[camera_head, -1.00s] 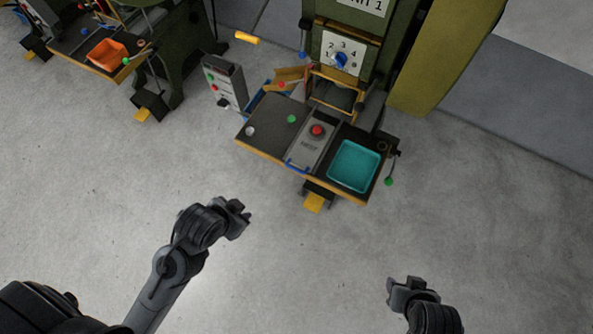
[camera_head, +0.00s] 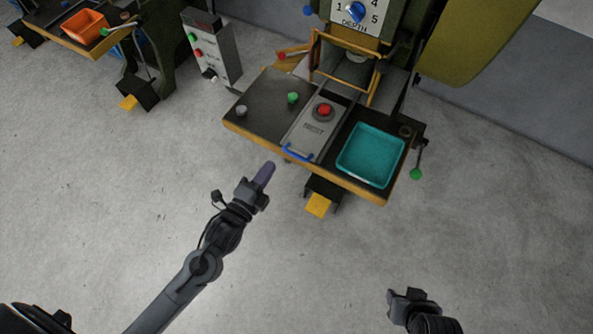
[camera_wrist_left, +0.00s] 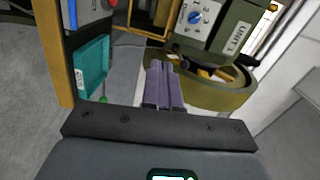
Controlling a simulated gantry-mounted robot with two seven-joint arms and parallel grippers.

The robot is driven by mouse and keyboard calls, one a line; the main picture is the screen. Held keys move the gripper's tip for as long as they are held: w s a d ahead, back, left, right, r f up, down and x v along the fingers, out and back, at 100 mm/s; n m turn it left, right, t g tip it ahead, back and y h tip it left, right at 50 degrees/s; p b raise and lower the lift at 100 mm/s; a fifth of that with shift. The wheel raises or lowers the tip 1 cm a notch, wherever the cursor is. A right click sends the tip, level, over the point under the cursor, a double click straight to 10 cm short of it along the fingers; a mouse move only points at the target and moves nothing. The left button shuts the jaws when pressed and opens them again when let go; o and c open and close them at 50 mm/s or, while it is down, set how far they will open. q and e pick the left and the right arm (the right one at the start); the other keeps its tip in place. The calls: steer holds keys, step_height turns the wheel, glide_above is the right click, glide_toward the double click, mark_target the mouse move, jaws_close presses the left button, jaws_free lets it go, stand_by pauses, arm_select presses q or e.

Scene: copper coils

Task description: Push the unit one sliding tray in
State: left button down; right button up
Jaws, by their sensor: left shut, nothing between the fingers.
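The unit one sliding tray (camera_head: 312,128) is a grey plate with a red button and a blue handle (camera_head: 297,153) at its front. It lies in the middle of the unit's dark work table, with its handle at the front edge. My left gripper (camera_head: 267,170) is shut and empty, its purple fingers pointing toward the table. It is in front of the table's front edge, left of the blue handle and apart from it. The shut fingers (camera_wrist_left: 163,86) also show in the left wrist view. My right gripper (camera_head: 405,297) is at the lower right, away from the table; its fingers are too unclear to judge.
A teal bin (camera_head: 370,155) stands right of the sliding tray; green and grey knobs are left of it. A control box (camera_head: 211,50) stands at the table's left. A yellow pedal (camera_head: 318,206) is below the front edge. The floor in front is clear.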

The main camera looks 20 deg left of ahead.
arm_select(q)
step_height(320, 180, down, 21)
steer(key=w+m+b, duration=0.1)
steer(key=w+b, duration=0.2)
steer(key=b, duration=2.2)
glide_toward(301, 153)
steer(key=shift+t+h, duration=0.4)
steer(key=w, duration=0.3)
steer(key=w+f, duration=0.1)
steer(key=w, duration=0.1)
steer(key=shift+w+d, duration=0.3)
steer(key=shift+d, duration=0.1)
steer(key=shift+w+d, duration=0.1)
steer(key=shift+w, duration=0.45)
steer(key=shift+r, duration=0.1)
